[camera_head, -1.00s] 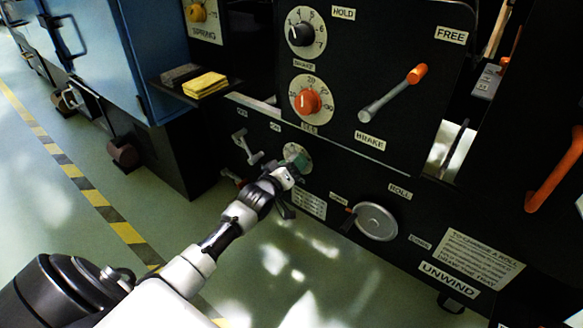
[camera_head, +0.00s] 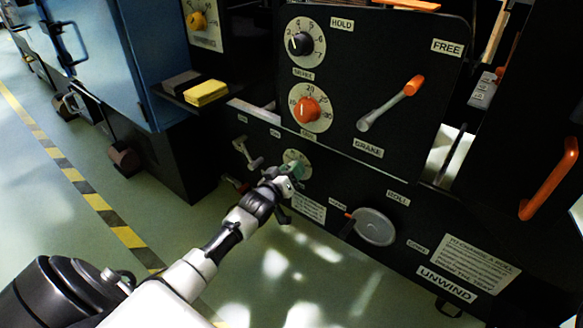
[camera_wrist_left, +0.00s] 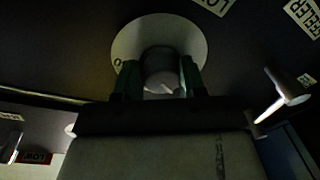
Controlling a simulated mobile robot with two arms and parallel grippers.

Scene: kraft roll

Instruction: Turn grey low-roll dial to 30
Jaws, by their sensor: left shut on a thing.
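The grey low-roll dial sits low on the black machine panel, on a pale round plate (camera_head: 291,157). In the head view my left gripper (camera_head: 297,170) covers most of the dial. In the left wrist view the grey knob (camera_wrist_left: 160,66) stands between the two dark green fingers of my left gripper (camera_wrist_left: 158,82), which are closed on its sides. A pale mark shows on the knob's near face. The plate shows around it with a "0" at its left; I cannot read the setting. My right gripper is not in view.
Above are an orange dial (camera_head: 306,110), a black dial (camera_head: 300,43) and an orange-tipped brake lever (camera_head: 391,104). A metal lever (camera_head: 247,155) is close left of my gripper; a round silver disc (camera_head: 375,227) is to the right. Open floor lies below.

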